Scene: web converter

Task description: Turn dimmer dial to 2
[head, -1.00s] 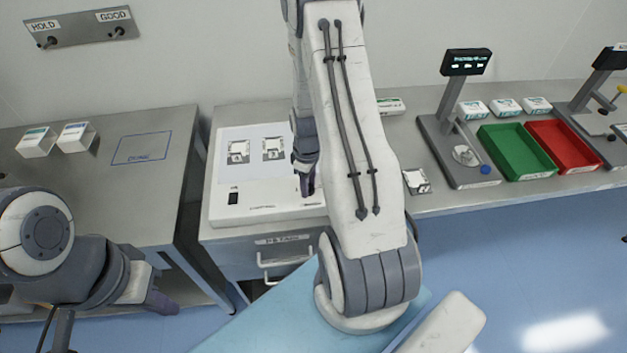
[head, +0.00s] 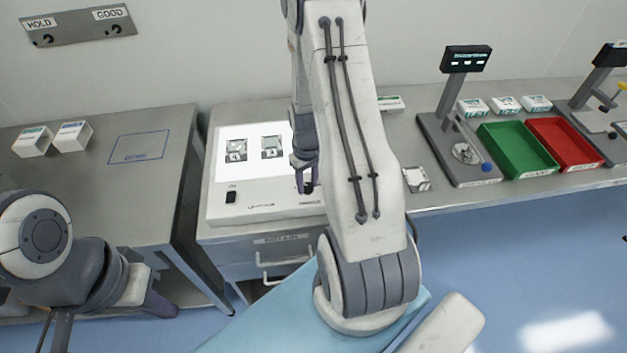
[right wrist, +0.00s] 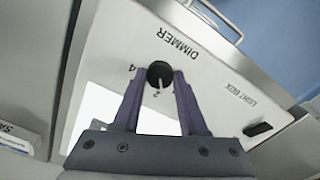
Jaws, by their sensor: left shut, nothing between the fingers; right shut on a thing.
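The light box (head: 216,208) stands on the middle bench, its white panel (head: 224,172) glowing brightly. Its black dimmer dial (right wrist: 159,73) shows in the right wrist view, beside the printed word DIMMER. A white pointer mark on the dial points down in that picture, towards a small figure that looks like a 2. A 4 stands left of the dial; other figures are partly covered by the fingers. My right gripper (right wrist: 160,78) is shut on the dial; it also shows in the head view (head: 307,187). My left gripper (head: 162,304) is shut and empty, low at the left.
Two sample cards lie on the lit panel. A black switch (head: 231,197) is on the box's front left. Green (head: 515,150) and red (head: 562,147) trays stand further right, beside a stand with a display (head: 466,59). My right arm covers the box's right side.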

